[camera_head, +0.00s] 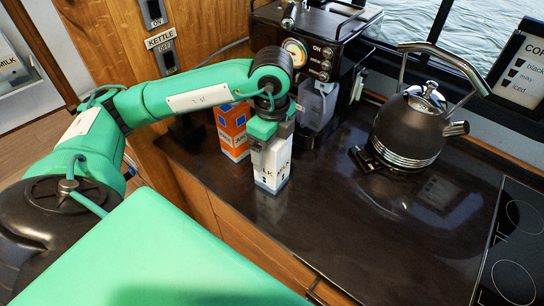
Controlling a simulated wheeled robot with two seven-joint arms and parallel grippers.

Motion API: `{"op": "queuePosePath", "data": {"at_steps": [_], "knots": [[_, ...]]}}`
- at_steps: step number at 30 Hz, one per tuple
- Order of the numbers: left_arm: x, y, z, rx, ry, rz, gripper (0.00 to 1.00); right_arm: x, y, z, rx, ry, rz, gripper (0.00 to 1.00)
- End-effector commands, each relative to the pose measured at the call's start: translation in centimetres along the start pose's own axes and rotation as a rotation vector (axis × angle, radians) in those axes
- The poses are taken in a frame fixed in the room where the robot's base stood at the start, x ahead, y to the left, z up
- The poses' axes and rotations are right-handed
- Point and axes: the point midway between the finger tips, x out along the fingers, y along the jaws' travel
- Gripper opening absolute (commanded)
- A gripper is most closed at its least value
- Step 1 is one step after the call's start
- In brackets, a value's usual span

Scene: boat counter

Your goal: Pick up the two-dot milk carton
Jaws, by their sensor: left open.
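A white carton (271,172) with dark lettering and a blue band low down stands upright on the dark counter. Its top is hidden by my left gripper, and its dots are too small to tell surely. My left gripper (270,139) points down at the carton's top and is open. I cannot tell whether its fingers touch the carton. An orange and blue carton (232,134) stands just to the left and behind, partly covered by my left arm. My right gripper is not in view.
A coffee machine (321,60) stands behind the cartons. A black kettle (410,128) sits on its base at the right, with a menu sign (522,68) beyond it. A cooktop (512,255) lies at the right edge. The counter's front middle (370,235) is clear.

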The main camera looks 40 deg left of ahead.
Motion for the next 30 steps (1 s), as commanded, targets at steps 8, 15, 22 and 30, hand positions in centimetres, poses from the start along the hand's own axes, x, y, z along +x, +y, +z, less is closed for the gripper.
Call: {"op": "queuePosePath", "data": {"at_steps": [8,15,22,30], "knots": [[0.73,0.01,0.02,0.000,0.000,0.000,0.85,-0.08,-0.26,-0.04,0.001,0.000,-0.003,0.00],[0.70,0.01,0.02,0.000,0.000,0.000,0.46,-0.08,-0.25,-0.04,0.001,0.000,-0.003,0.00],[0.58,-0.03,0.02,-0.001,0.000,-0.002,0.10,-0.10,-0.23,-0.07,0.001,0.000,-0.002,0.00],[0.38,-0.05,0.01,-0.001,0.001,-0.003,0.10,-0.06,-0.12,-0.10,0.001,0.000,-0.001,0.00]]}}
